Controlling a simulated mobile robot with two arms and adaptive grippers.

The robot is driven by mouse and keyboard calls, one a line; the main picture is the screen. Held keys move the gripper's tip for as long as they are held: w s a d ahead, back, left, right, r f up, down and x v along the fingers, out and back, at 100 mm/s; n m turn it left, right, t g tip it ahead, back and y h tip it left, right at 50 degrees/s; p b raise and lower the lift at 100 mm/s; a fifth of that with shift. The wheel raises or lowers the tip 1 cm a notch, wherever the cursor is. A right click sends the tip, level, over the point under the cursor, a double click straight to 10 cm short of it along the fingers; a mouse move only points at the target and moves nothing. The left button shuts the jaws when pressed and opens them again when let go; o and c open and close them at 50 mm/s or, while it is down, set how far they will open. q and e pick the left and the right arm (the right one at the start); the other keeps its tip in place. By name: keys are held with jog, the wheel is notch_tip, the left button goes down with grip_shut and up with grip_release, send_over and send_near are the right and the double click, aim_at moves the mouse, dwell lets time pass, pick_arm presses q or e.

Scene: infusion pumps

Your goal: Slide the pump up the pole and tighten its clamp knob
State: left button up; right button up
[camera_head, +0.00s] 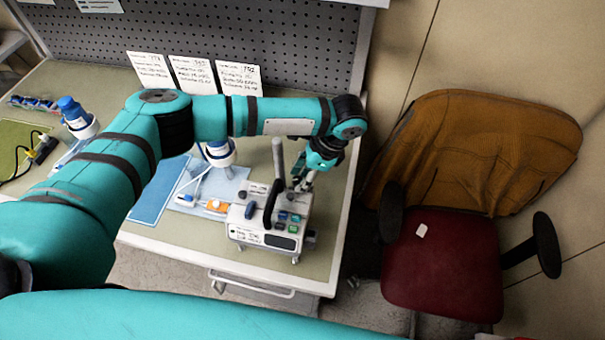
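The pump (265,235) is a pale grey box with coloured buttons and a dark handle (273,205) on its top. It stands near the front right of the workbench. A short grey pole (278,158) rises behind the handle. My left gripper (302,184) points down at the pump's back right corner, close beside the pole. Its fingers are small and partly hidden, so I cannot tell whether they are open or touch anything. A dark knob-like part (310,239) shows on the pump's right side; I cannot tell if it is the clamp knob. My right gripper is not in view.
Blue-and-white containers (77,118) (219,153) stand on the workbench (180,235). A blue sheet (150,200) and an orange-and-white item (216,206) lie left of the pump. Three cards (194,74) lean on the pegboard (240,30). A chair (445,265) stands to the right.

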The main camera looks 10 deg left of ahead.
pick_arm(q)
grip_shut()
jog(key=shift+s+m+t, duration=0.15)
jog(key=shift+m+t, duration=0.4)
jog(key=shift+m, duration=0.9)
jog(key=shift+s+m+t, duration=0.15)
jog(key=shift+m+t, duration=0.4)
jog(key=shift+m, duration=0.9)
jog(key=shift+r, duration=0.1)
grip_release()
jog(key=v, duration=1.2)
